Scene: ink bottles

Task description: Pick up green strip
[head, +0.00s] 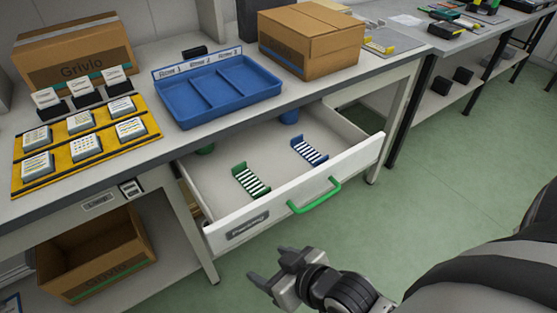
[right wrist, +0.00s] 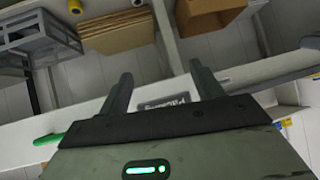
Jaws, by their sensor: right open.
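The green strip (head: 250,181), a green holder with white striped pieces, lies in the open drawer (head: 220,190), left of a similar blue strip (head: 310,152). My right gripper (head: 267,267) is open and empty, in front of and below the drawer's front panel, apart from the strip. In the right wrist view its two fingers (right wrist: 163,85) stand apart, with the drawer's label plate beyond them. The strip cannot be made out in the right wrist view. My left gripper is in neither view.
The drawer's front panel with its green handle (head: 314,196) stands between my right gripper and the strips. Above are a blue divided tray (head: 218,90), a yellow mat (head: 75,143) with several white blocks, and cardboard boxes (head: 312,38). The green floor at right is clear.

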